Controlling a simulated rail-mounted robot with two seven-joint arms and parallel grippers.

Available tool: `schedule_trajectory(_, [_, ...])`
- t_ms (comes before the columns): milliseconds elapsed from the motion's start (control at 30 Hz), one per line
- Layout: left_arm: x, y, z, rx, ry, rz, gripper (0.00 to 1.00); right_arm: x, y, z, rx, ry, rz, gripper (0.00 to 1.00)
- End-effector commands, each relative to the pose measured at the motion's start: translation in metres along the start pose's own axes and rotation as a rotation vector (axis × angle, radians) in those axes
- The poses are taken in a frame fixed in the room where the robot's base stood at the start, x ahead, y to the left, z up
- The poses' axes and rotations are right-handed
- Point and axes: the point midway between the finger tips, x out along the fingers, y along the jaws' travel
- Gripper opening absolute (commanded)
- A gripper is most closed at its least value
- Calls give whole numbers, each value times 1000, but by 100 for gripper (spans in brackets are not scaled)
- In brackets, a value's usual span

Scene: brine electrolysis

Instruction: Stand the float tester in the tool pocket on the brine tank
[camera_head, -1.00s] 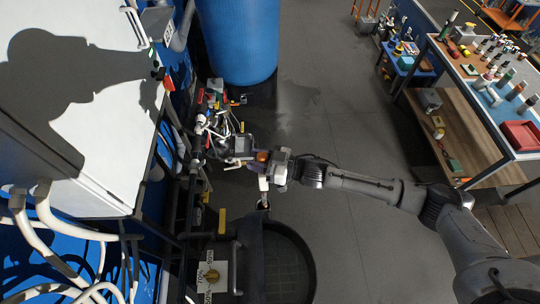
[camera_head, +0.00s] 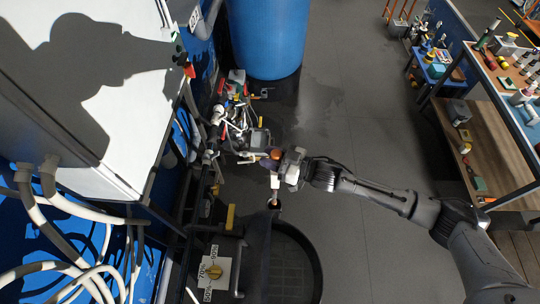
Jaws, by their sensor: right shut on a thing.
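My right gripper (camera_head: 277,166) reaches in from the right above the near tank. It is shut on a small white upright piece (camera_head: 275,181), which I take to be the float tester. Its lower end looks dark with a small orange spot, and the jaws hide its upper part. The black round brine tank (camera_head: 318,262) stands below, at the bottom of the head view, with a grid inside. The held piece hangs near the tank's far rim; I cannot tell whether it touches. I cannot make out the tool pocket clearly. My left gripper is not in view.
Pipes and valves (camera_head: 235,130) crowd the wall beyond. A blue barrel (camera_head: 265,35) stands at the back. A workbench (camera_head: 480,110) is at the right. The floor between is clear.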

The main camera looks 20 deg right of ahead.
Motion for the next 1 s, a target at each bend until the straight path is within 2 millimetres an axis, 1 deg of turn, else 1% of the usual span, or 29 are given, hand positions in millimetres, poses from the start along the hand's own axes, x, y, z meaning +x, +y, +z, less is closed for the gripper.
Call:
schedule_trajectory(33, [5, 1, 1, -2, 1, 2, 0, 0, 0, 5, 0, 1, 0, 0])
schedule_trajectory(200, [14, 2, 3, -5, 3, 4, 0, 0, 0, 15, 0, 1, 0, 0])
schedule_trajectory(1000, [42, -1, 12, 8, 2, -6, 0, 0, 0, 60, 0, 1, 0, 0])
